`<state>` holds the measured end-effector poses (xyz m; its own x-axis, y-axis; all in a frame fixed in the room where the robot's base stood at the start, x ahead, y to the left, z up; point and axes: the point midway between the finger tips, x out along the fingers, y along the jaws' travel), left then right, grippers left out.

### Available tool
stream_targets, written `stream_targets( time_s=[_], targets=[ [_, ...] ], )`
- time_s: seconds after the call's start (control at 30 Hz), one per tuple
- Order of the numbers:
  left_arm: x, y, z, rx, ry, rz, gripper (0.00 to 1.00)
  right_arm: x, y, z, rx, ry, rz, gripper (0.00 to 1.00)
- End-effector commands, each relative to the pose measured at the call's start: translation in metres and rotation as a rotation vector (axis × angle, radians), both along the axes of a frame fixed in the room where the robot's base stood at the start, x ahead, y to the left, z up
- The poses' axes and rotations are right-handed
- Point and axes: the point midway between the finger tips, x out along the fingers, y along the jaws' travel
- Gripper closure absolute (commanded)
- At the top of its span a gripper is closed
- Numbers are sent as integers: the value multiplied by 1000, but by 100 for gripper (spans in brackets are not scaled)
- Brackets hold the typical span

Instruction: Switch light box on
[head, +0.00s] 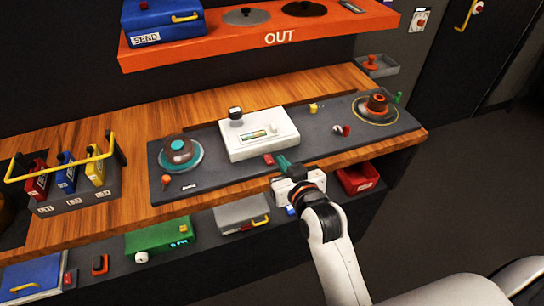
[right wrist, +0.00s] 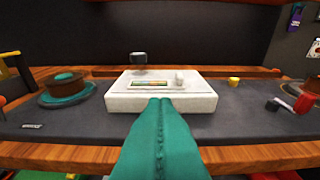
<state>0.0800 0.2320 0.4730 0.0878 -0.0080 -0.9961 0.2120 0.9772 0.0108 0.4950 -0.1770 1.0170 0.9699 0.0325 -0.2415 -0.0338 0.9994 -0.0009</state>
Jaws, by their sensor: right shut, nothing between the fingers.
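A white box (head: 259,144), which I take to be the light box, sits on the dark panel (head: 205,176). Its top has a small window with a coloured strip (head: 258,135) and a pale knob (head: 273,128); the knob also shows in the right wrist view (right wrist: 179,77). I cannot tell whether the box is lit. My right gripper (head: 283,162) has teal fingers, shut and empty, just in front of the box. In the right wrist view the fingertips (right wrist: 160,102) overlap its front face; contact is unclear. My left gripper is out of view.
A black-topped piece (head: 236,114) stands behind the box. An orange shelf (head: 230,43) hangs behind. A yellow-handled rack (head: 75,185) stands left.

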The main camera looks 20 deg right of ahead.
Motion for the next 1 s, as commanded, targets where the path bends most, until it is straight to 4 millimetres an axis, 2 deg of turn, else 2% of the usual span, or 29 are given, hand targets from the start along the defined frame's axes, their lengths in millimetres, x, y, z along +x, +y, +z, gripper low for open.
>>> stream_targets(
  time_s=[0.4, 0.5, 0.67, 1.0],
  targets=[
    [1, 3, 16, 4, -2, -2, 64, 83, 3, -18, 1, 0, 1, 100],
    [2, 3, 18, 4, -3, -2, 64, 81, 3, -38, 0, 6, 1, 100],
    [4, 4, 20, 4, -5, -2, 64, 81, 3, -54, -1, 3, 1, 100],
    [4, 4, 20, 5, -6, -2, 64, 80, 3, -60, 0, 0, 1, 100]
  ],
)
